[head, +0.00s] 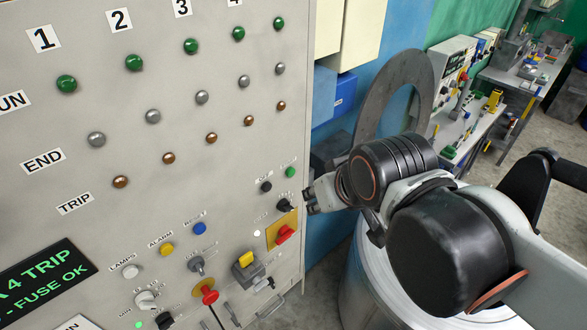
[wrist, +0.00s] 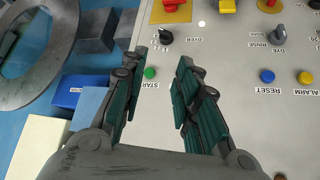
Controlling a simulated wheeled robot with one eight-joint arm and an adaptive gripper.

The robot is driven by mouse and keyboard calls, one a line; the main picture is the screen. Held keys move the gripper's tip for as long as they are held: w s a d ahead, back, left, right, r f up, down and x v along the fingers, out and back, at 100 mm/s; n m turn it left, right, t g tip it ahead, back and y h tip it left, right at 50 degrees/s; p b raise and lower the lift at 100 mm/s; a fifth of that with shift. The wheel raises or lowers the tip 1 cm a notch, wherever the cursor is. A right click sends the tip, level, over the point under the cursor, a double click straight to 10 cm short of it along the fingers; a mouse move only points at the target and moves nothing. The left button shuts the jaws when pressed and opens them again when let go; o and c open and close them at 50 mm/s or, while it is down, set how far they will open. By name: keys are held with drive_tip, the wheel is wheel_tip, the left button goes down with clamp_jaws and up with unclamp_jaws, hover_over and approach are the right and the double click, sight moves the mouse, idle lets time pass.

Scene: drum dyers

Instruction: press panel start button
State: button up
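The panel (head: 215,150) is a tall grey face full of lamps, knobs and buttons. Its start button is small, round and green, at the panel's right edge in the head view (head: 290,172). In the wrist view the button (wrist: 150,73) has an upside-down START label and appears between the fingers. My gripper (head: 309,196) is beside the panel's right edge, slightly below and right of the button in the head view. In the wrist view my gripper (wrist: 164,62) is open, its two teal-padded fingers apart with nothing held. I cannot tell the gap between fingertips and panel.
A black rotary switch (head: 285,205) and a red handle on a yellow plate (head: 283,234) sit below the start button. A black button (head: 266,187) is left of it. A metal drum (head: 368,285) stands below my arm, and a large grey ring (head: 397,75) is behind it.

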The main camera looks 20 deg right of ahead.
drive_tip(key=shift+w+d, duration=0.1)
clamp_jaws()
idle(0.9)
